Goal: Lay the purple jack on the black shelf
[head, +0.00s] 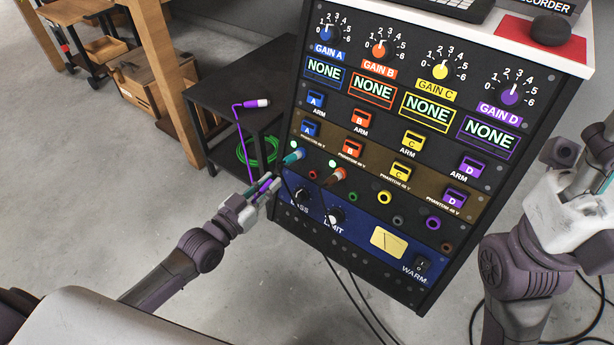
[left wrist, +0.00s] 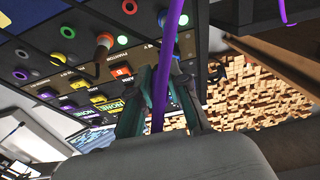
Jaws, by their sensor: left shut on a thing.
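The purple jack (head: 257,103), with a pale band, shows over the top of the black shelf (head: 225,90) in the head view. I cannot tell whether it touches the top. A purple cable (head: 240,135) runs from it down the shelf's front side to my left gripper (head: 264,186). My left gripper, beside the rack's lower left edge, is shut on purple cable. In the left wrist view the purple cable (left wrist: 161,85) passes between the two fingers (left wrist: 152,100). My right gripper (head: 598,150) is at the right edge, partly cut off; its fingers are unclear.
The rack (head: 385,235) fills the centre. A teal jack (head: 293,157) and an orange jack (head: 333,175) are plugged into it, with dark cables hanging down. A coiled green cable (head: 258,152) lies below the shelf top. Wooden posts stand behind left; floor at left is clear.

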